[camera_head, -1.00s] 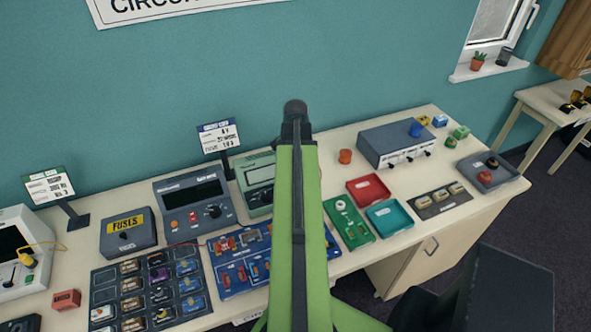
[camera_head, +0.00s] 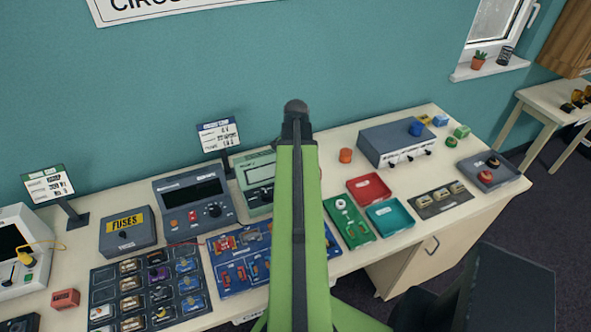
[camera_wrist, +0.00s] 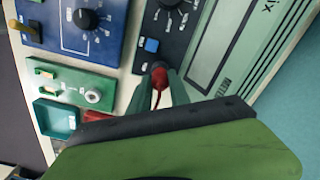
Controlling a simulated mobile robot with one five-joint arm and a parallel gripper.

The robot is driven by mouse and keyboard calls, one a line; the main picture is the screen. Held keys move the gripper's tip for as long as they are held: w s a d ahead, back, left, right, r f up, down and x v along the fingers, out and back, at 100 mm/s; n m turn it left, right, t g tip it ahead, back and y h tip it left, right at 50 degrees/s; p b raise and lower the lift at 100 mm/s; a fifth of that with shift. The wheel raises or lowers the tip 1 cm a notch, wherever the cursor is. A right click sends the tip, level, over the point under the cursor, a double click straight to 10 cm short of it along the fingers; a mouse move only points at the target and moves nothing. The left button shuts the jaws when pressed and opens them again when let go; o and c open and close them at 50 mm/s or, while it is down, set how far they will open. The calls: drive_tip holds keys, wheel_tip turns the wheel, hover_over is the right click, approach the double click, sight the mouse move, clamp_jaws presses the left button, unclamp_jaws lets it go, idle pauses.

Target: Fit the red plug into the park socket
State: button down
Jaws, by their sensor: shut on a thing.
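The red plug (camera_wrist: 159,79) shows in the wrist view, with a dark end and a red lead bending back from it. My gripper (camera_wrist: 160,73) is shut on it, green fingers on both sides. Its end is close to the green meter (camera_wrist: 205,55), below a blue square button; contact cannot be told. A round white socket-like ring (camera_wrist: 93,96) on a green board is to the left, apart from the plug. No park label is readable, so I cannot tell if this is the park socket. In the head view my arm hides the gripper and plug.
The blue circuit board (camera_head: 240,268), green meter (camera_head: 254,170) and green board (camera_head: 350,222) lie around my arm. A red tray (camera_head: 369,188) and teal tray (camera_head: 390,216) are to the right. A sign on a stand (camera_head: 218,137) rises behind the meters.

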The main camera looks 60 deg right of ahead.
drive_tip(key=shift+f+b, duration=0.6)
drive_tip(key=shift+f, duration=0.05)
idle(0.3)
drive_tip(key=c, duration=1.1)
unclamp_jaws()
drive_tip(key=shift+o, duration=0.3)
drive_tip(key=o, duration=0.4)
wheel_tip(320, 180, up, 8)
drive_tip(key=p, duration=0.8)
drive_tip(key=shift+r, duration=0.1)
